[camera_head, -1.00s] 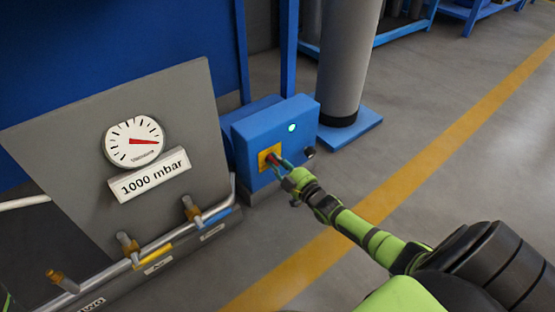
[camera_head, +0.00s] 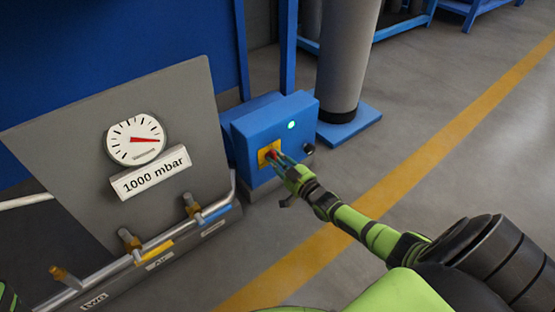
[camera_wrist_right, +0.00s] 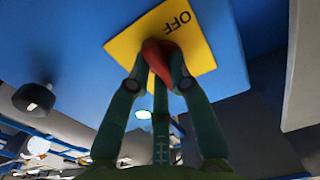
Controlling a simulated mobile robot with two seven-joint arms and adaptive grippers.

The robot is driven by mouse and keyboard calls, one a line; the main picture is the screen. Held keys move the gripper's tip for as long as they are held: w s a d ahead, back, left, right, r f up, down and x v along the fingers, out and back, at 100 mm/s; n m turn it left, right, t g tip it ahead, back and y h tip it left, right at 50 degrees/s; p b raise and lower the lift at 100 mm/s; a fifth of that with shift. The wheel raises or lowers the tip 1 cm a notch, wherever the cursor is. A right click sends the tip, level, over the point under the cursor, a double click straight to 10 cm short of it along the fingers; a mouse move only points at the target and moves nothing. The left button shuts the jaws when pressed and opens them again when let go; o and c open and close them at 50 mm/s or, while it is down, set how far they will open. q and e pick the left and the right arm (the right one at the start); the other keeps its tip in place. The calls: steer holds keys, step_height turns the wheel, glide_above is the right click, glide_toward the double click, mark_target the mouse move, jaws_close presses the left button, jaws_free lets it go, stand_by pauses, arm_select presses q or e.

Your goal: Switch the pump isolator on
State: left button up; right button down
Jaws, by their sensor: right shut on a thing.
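The pump isolator is a red handle (camera_wrist_right: 159,50) on a yellow plate (camera_wrist_right: 120,45) in the right wrist view. The word OFF reads upside down near the plate's top edge; any other marking is hidden. In the head view the yellow plate (camera_head: 264,155) is on the front of a blue box (camera_head: 247,135). My right gripper (camera_head: 277,158) reaches it from the right; its fingers (camera_wrist_right: 160,66) are shut on the red handle. The handle's exact angle is partly hidden. My left gripper is out of view.
A black knob (camera_head: 308,148) is on the box, right of the plate. A grey panel (camera_head: 85,125) with a gauge (camera_head: 135,139) and a 1000 mbar label stands left. Pipes with brass valves (camera_head: 130,242) run below it. A grey column (camera_head: 346,60) stands behind. Floor at right is clear.

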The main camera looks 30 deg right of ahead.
steer(key=c, duration=1.1)
jaws_free()
steer(key=s, duration=0.8)
steer(key=s+d, duration=0.1)
steer(key=s, duration=0.3)
